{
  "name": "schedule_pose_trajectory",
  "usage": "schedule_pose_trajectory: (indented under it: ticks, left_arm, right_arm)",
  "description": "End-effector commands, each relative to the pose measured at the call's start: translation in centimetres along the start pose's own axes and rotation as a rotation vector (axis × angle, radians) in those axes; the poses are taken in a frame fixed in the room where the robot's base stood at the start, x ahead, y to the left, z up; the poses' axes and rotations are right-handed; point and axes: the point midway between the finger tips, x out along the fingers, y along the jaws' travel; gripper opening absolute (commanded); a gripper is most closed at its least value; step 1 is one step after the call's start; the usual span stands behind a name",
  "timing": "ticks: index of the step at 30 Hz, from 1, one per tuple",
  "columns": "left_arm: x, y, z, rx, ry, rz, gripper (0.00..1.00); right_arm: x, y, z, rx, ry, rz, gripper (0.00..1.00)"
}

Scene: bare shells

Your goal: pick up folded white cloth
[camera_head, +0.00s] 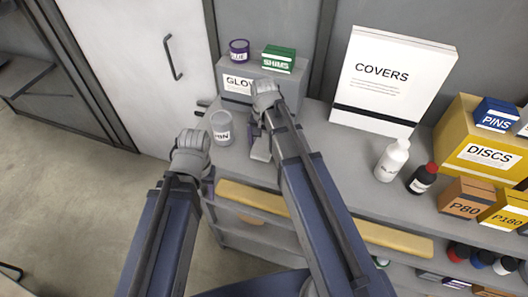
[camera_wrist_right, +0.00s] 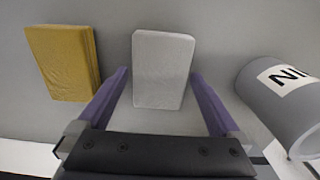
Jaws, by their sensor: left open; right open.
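The folded white cloth (camera_wrist_right: 163,62) lies flat on the grey surface in the right wrist view, a pale rectangular block. My right gripper (camera_wrist_right: 160,80) is open, with its purple fingers apart on either side of the cloth's near part. I cannot tell whether they touch it. In the head view a pale piece (camera_head: 261,149), likely this cloth, shows beside my right arm, which hides much of that spot. My left gripper (camera_head: 192,158) is open and empty of anything visible, in front of the shelf's left end; its fingers are mostly hidden.
A yellow folded block (camera_wrist_right: 62,62) lies left of the cloth in the wrist view. A grey labelled cup (camera_head: 222,127) stands close by. Behind are a grey box (camera_head: 234,84) and a white COVERS box (camera_head: 385,78). Bottles (camera_head: 391,160) and boxes crowd the right.

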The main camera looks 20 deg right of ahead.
Motion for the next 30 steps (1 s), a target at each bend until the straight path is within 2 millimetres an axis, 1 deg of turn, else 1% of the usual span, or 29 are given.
schedule_pose_trajectory:
  ticks: [1,2,10,11,27,29,30]
  left_arm:
    - [1.01,0.09,-0.06,0.001,0.0,0.0,0.5]
    - [1.15,0.1,-0.07,0.001,0.0,0.0,0.5]
    - [1.03,0.09,-0.06,0.002,0.0,-0.001,0.5]
    - [1.03,0.09,-0.06,0.002,0.0,-0.001,0.5]
    - [1.04,0.09,-0.06,0.002,0.0,-0.001,0.5]
    - [1.04,0.09,-0.06,0.002,0.0,-0.001,0.5]
    - [1.04,0.09,-0.06,0.002,0.0,-0.001,0.5]
  right_arm:
    - [1.02,0.0,0.0,0.0,0.0,0.0,1.0]
    - [1.15,0.0,0.0,0.0,0.0,0.0,1.0]
    - [1.04,0.01,-0.01,0.0,0.0,0.0,1.0]
    - [1.04,0.01,-0.01,0.0,0.0,0.0,0.98]
    - [1.05,0.01,-0.02,0.0,0.0,0.0,0.37]
    - [1.05,0.01,-0.02,0.0,0.0,0.0,0.3]
    - [1.05,0.01,-0.02,0.0,0.0,0.0,0.29]
